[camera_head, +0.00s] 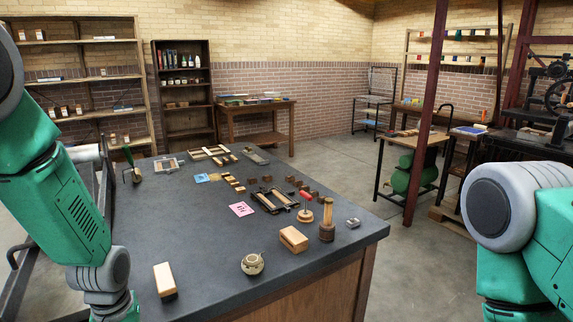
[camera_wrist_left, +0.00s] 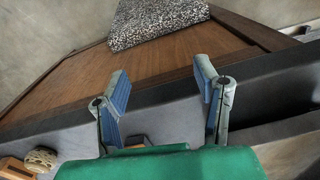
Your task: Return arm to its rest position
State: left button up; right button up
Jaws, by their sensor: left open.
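My left arm (camera_head: 70,200), green with grey joints, comes in from the left in the head view and hangs bent beside the dark worktable (camera_head: 205,230); its gripper is below the frame there. In the left wrist view my left gripper (camera_wrist_left: 162,88) is open, its two blue-padded fingers wide apart with nothing between them. It appears beside the table's dark edge and wooden side panel (camera_wrist_left: 110,85). My right arm (camera_head: 525,215) shows at the right edge of the head view, off the table; its gripper is out of view.
Near the table's front are a wooden block (camera_head: 165,280), a round pot (camera_head: 252,264), another block (camera_head: 293,239) and a dark-based wooden tool (camera_head: 327,222). Printing frames and small blocks lie farther back. A speckled slab (camera_wrist_left: 160,20) shows in the wrist view. Open floor lies right of the table.

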pick_arm(q)
jog(key=s+d+f+m+b, duration=0.2)
jog(key=s+f+m+b, duration=0.3)
jog(key=s+f, duration=1.8)
jog(key=s+b, duration=0.2)
jog(key=b, duration=0.2)
jog(key=shift+d+t+b, duration=0.2)
jog(key=shift+t+b, duration=0.1)
jog(key=shift+b, duration=0.1)
